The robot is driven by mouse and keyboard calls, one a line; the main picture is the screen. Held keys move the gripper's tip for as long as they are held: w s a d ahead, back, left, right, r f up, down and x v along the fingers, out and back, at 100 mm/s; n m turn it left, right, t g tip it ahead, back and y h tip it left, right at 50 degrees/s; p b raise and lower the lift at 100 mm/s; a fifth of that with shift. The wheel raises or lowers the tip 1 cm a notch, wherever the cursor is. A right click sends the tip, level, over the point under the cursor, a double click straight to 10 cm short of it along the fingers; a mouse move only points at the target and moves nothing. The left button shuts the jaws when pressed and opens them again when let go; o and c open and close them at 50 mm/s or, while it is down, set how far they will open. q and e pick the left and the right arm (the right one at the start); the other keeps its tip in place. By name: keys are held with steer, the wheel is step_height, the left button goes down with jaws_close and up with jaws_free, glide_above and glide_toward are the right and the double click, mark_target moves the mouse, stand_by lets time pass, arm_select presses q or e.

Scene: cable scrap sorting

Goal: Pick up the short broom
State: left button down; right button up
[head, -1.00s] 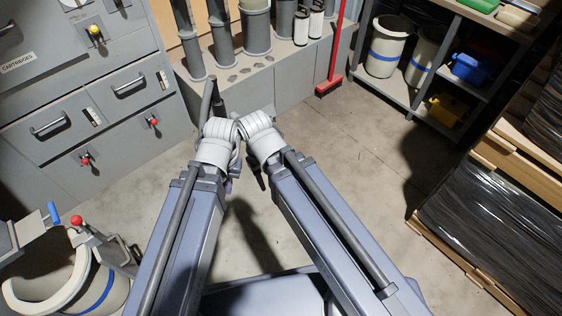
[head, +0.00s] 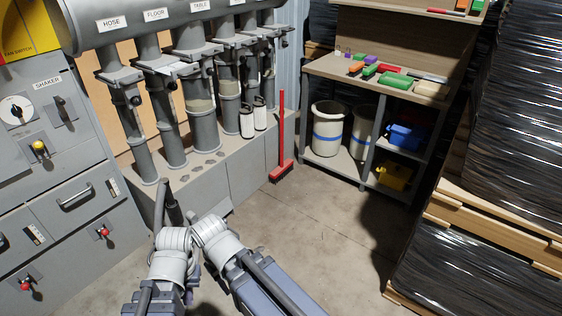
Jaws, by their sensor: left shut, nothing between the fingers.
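The short broom (head: 281,135) is red, with a straight handle and a red head with dark bristles at the floor. It stands nearly upright beside the right end of the grey ledge, in the middle of the head view. My left gripper (head: 168,195) is a dark shape at the lower left, in front of the ledge. It is shut and empty, well to the left of the broom and apart from it. My right arm shows at the bottom, but its gripper is not visible.
Grey pipes (head: 201,90) rise from the ledge (head: 205,185) behind my arms. A shelf bench (head: 372,86) with bins stands right of the broom. Wrapped pallets (head: 470,240) fill the right side. The concrete floor (head: 300,220) before the broom is clear.

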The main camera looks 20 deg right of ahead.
stand_by(0.3)
steer(key=shift+o, duration=0.2)
step_height(320, 180, up, 18)
steer(key=p, duration=1.8)
steer(key=shift+r, duration=0.15)
